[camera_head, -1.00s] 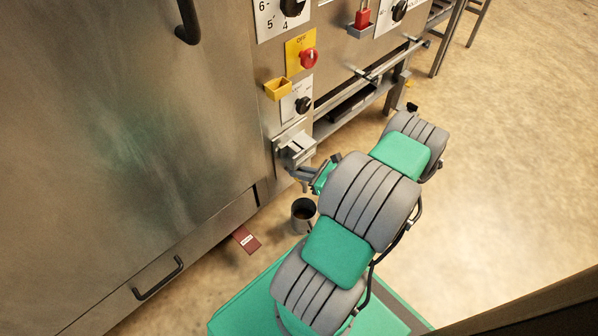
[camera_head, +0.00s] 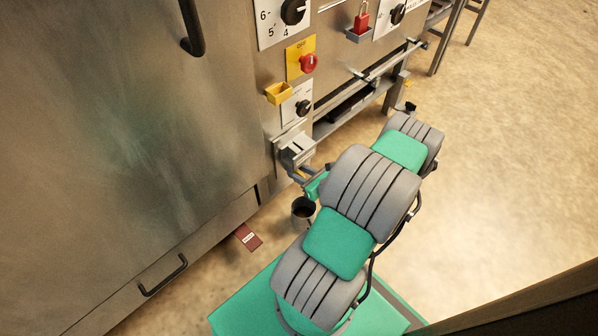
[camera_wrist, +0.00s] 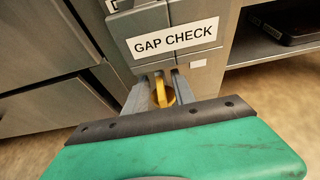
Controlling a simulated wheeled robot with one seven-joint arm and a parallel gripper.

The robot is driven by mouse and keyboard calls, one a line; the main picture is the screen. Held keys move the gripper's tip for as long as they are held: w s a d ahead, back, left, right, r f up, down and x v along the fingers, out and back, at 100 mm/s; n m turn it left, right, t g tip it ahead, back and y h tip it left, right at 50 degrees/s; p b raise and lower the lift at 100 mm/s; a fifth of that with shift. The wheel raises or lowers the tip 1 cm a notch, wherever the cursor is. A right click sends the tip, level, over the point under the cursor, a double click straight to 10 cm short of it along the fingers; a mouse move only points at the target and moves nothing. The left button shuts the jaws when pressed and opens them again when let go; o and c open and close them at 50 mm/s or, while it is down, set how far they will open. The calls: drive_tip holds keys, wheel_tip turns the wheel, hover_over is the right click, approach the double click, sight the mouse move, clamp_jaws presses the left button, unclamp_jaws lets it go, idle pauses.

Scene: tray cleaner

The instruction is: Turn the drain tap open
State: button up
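The drain tap's yellow handle (camera_wrist: 161,93) shows in the wrist view below the GAP CHECK label. It lies between the two grey fingers of my gripper (camera_wrist: 161,92). The fingers are apart, one on each side of the handle; firm contact is not visible. In the head view my gripper (camera_head: 302,176) is low at the machine's corner, partly behind my arm.
A dark cup (camera_head: 303,212) stands on the floor below my gripper, near a red tag (camera_head: 248,237). A control panel with a red knob (camera_head: 308,62) and a yellow holder (camera_head: 279,93) is above. Open floor lies to the right.

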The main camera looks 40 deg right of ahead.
drive_tip(key=p+v, duration=0.2)
drive_tip(key=v, duration=0.5)
drive_tip(key=shift+s+p, duration=0.35)
drive_tip(key=shift+r, duration=0.15)
